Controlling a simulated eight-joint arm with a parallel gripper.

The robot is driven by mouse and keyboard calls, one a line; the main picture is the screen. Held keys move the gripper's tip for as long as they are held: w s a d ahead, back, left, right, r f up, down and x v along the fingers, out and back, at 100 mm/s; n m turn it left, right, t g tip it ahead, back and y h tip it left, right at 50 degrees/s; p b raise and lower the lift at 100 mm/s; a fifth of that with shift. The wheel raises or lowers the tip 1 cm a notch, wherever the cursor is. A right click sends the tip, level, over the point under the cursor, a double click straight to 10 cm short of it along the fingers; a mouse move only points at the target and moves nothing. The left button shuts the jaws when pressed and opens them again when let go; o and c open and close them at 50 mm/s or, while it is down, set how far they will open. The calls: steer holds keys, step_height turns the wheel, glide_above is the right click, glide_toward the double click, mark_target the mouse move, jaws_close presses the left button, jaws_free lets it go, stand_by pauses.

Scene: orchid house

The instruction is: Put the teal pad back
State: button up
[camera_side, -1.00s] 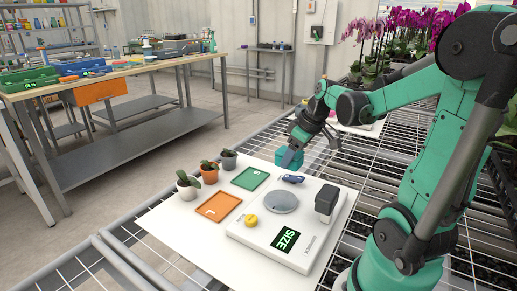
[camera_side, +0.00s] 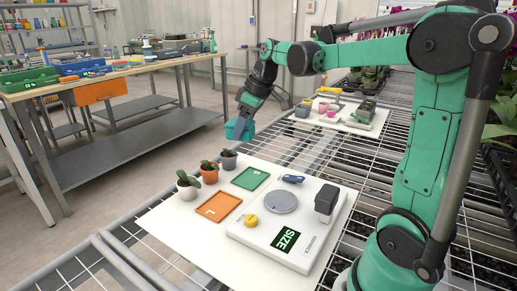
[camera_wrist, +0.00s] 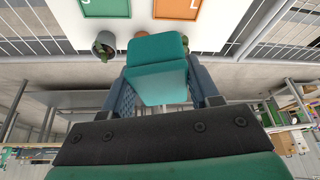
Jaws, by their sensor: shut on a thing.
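The teal pad (camera_side: 240,129) is a thick teal block held in the air in the side view. It also fills the middle of the wrist view (camera_wrist: 157,80). My gripper (camera_side: 247,115) is shut on it, with one blue finger against each side in the wrist view (camera_wrist: 158,95). The pad hangs beyond the far left edge of the white board (camera_side: 173,222), above the small potted plants, touching nothing below that I can see.
The board carries a green tray (camera_side: 250,179), an orange tray (camera_side: 218,208), several potted plants (camera_side: 209,172), a white device with a round plate (camera_side: 283,202), a yellow knob (camera_side: 251,221) and a blue item (camera_side: 292,179). A second board (camera_side: 338,116) with pots lies behind. A workbench (camera_side: 130,75) stands left.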

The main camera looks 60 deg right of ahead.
steer(key=w+a+r+n, duration=0.1)
steer(key=w+a+r, duration=0.1)
steer(key=w+a, duration=0.2)
glide_above(219, 202)
steer(key=s, duration=0.1)
steer(key=shift+y, duration=0.3)
steer(key=f, duration=1.5)
steer(key=shift+s+d+f, duration=0.1)
steer(key=shift+s+d, duration=0.1)
steer(key=shift+d, duration=0.05)
steer(key=shift+f, duration=1.95)
steer(key=shift+f, duration=0.15)
steer(key=o, duration=1.2)
